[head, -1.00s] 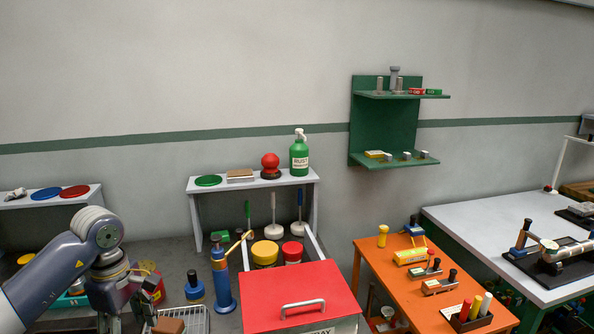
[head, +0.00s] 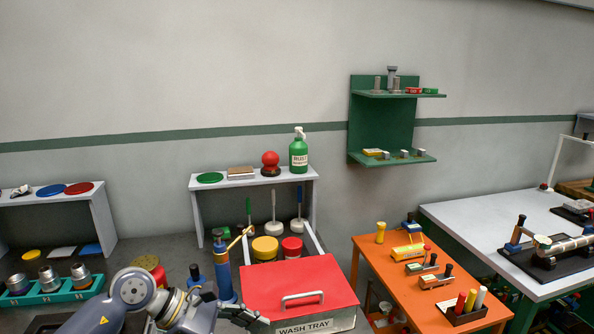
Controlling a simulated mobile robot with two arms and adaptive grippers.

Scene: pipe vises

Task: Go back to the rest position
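My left arm comes in low at the left. My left gripper (head: 256,320) points right, in front of the red-lidded wash tray box (head: 300,284) at the bottom of the head view. Its fingers are small and dark, and I cannot tell whether they are apart or closed. I see nothing clearly held in it. My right gripper is not in view.
A blue pump bottle (head: 222,270) stands close behind my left arm. A teal holder (head: 52,294) with several metal fittings is at the left. An orange table (head: 392,284) and a grey table (head: 480,210) stand at the right. A green wall shelf (head: 385,125) hangs above.

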